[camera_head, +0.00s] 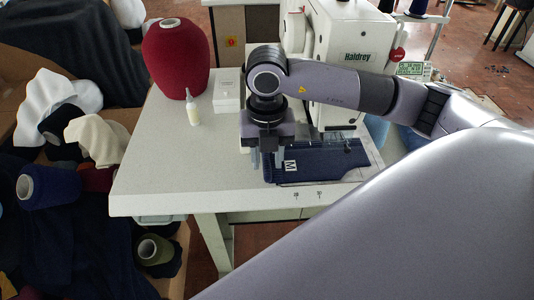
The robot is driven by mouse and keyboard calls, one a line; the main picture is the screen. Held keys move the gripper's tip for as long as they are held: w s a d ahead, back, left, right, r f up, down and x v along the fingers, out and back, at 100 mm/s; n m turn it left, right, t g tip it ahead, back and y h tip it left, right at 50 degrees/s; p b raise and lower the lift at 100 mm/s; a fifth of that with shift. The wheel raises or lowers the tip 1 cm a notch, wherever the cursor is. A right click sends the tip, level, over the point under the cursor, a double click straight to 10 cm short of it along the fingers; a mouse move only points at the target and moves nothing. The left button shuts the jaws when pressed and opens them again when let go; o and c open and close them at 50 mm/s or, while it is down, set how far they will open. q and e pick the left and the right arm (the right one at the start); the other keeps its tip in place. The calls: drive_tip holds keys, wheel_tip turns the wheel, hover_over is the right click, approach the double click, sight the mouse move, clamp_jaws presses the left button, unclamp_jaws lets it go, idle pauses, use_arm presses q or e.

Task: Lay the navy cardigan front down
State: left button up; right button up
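The navy cardigan front (325,162) lies on the white table's right part, in front of the sewing machine. A white label with an M sits near its left edge. My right gripper (262,160) points down at the left edge of the navy piece, with its fingers partly in view. Whether the fingers are apart or closed on the fabric edge is too small to tell. My arm hides part of the area behind the piece. My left gripper does not show.
The sewing machine (350,40) stands behind the cloth. A red yarn cone (177,60), a small bottle (193,110) and a white box (227,90) stand at the table's back left. The table's (165,170) front left is clear. Yarn cones and cloth lie left of the table.

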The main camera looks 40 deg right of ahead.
sight(269, 183)
drive_tip(key=shift+f+b, duration=0.35)
drive_tip(key=shift+f, duration=0.05)
idle(0.6)
clamp_jaws()
drive_tip(key=shift+r, duration=0.2)
idle(0.5)
drive_tip(key=shift+s+a, duration=0.6)
drive_tip(key=shift+s, duration=0.3)
drive_tip(key=shift+s+a, duration=0.5)
drive_tip(key=shift+s, duration=0.35)
drive_tip(key=shift+s+a, duration=0.5)
drive_tip(key=shift+s, duration=0.3)
